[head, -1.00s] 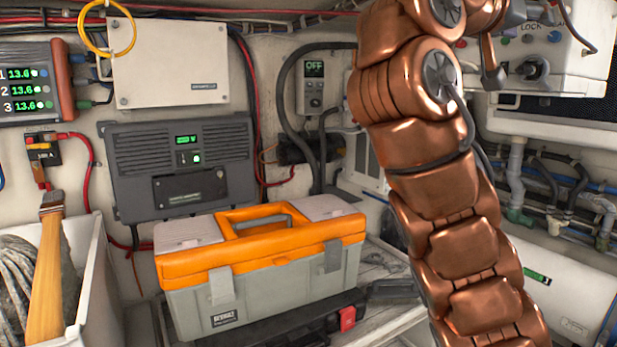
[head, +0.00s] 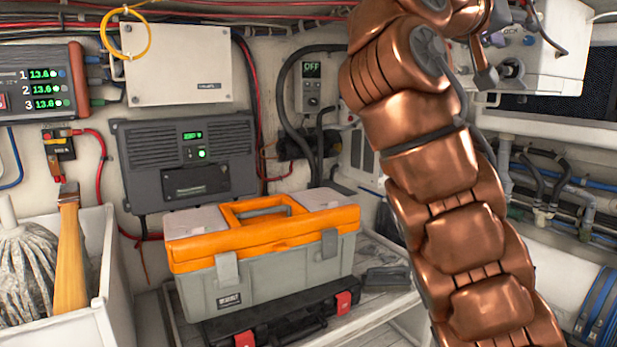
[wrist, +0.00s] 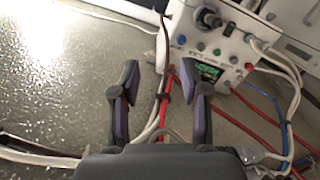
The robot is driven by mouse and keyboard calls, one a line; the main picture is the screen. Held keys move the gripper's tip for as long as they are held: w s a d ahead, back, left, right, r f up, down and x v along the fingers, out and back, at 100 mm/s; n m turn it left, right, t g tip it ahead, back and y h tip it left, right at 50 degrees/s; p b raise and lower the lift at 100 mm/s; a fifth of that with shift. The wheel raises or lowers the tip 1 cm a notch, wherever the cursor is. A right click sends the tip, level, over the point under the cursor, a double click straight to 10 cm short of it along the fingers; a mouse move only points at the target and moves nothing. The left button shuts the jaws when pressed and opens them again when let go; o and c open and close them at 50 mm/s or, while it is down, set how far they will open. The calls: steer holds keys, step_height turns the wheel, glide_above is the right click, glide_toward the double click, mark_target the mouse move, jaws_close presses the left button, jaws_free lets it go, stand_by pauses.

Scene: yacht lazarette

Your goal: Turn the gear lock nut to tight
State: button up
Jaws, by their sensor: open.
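A white control box (head: 548,62) is at the upper right of the head view, partly behind my arm. A dark round knob (head: 512,70) sits on its front; I cannot tell for certain that it is the gear lock nut. In the wrist view, a white box (wrist: 228,52) at the upper right carries a dark knob (wrist: 208,18), small coloured buttons and a green display. My gripper (wrist: 160,75) is open with nothing between its fingers. Its right fingertip overlaps the box's lower left edge in the picture; the knob is beyond the fingers, up and right.
An orange and grey toolbox (head: 270,245) stands on a black case (head: 285,318). A white bin (head: 92,310) holds a mop and a wooden-handled tool at left. Pipes (head: 545,195) run along the right wall. Red, white and blue cables (wrist: 168,95) hang near my gripper.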

steer(key=s+d+f+n+g+y, duration=0.1)
steer(key=s+f+n+g+y, duration=0.25)
steer(key=f, duration=1.15)
steer(key=s+d+f+n+g+y, duration=0.1)
steer(key=s+f+n+g+y, duration=0.2)
steer(key=f, duration=1.2)
steer(key=s+a+f+g+y, duration=0.1)
steer(key=s+a+f+y, duration=0.1)
steer(key=s+a+f, duration=0.3)
steer(key=s+a+f+g+y, duration=0.1)
steer(key=s+a+f+y, duration=0.2)
steer(key=s+f, duration=1)
steer(key=s+a+f+g+y, duration=0.2)
steer(key=s+a+f+y, duration=0.1)
steer(key=s+a+f, duration=0.4)
step_height(320, 180, down, 4)
steer(key=shift+s+a+f+n, duration=0.25)
steer(key=shift+s+n, duration=0.2)
steer(key=shift+s, duration=0.65)
steer(key=shift+c, duration=0.4)
